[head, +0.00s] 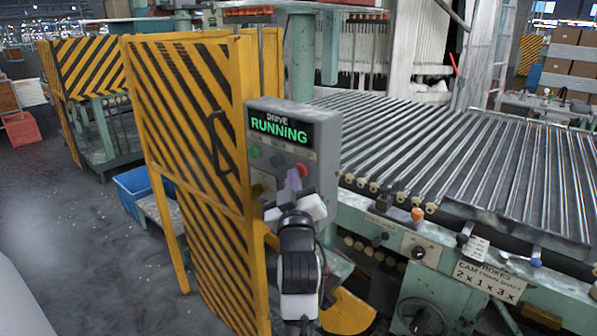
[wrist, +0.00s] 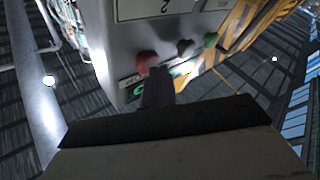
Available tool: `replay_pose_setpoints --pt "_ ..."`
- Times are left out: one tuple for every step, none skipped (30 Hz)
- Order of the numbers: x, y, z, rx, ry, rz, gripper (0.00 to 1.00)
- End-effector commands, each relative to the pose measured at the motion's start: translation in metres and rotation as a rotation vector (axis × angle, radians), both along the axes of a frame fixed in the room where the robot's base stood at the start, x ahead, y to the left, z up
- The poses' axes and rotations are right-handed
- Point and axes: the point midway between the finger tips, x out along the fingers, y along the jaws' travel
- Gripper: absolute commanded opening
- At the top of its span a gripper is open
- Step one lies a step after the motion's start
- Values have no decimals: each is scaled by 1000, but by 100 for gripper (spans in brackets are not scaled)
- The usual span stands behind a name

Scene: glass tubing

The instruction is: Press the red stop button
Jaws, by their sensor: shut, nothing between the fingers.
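The red stop button (head: 302,169) is on the right of the grey control box (head: 310,118), below a display that reads "DRIVE RUNNING" in green. In the wrist view the red button (wrist: 147,60) stands out from the panel, with a black button (wrist: 185,47) and a green button (wrist: 211,40) beside it. My gripper (head: 294,181) is shut and empty, in front of the panel and close to the red button. Its fingertips (wrist: 157,90) partly overlap the button's edge in the wrist view. I cannot tell whether they touch it.
A yellow and black striped guard door (head: 190,110) stands left of the box. A roller conveyor (head: 450,150) runs to the right, with an orange-topped knob (head: 417,214) on its green frame. A blue crate (head: 135,188) sits on the left. Open floor lies at the left front.

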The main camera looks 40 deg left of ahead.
Motion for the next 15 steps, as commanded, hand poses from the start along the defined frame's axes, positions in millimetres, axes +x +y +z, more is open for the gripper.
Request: replay_pose_setpoints --pt "1 0 0 0 0 -1 0" --pt "1 0 0 0 0 -1 0" --pt "2 0 0 0 0 -1 0" --pt "2 0 0 0 0 -1 0" --pt "2 0 0 0 0 -1 0" --pt "3 0 0 0 0 -1 0" --pt "3 0 0 0 0 -1 0" --pt "4 0 0 0 0 -1 0" --pt "4 -1 0 0 0 -1 0" --pt "5 -1 0 0 -1 -1 0" --pt "5 -1 0 0 -1 -1 0" --pt "5 -1 0 0 -1 -1 0" --pt "5 0 0 0 0 -1 0" --pt "5 -1 0 0 0 -1 0" --pt "5 -1 0 0 0 -1 0"
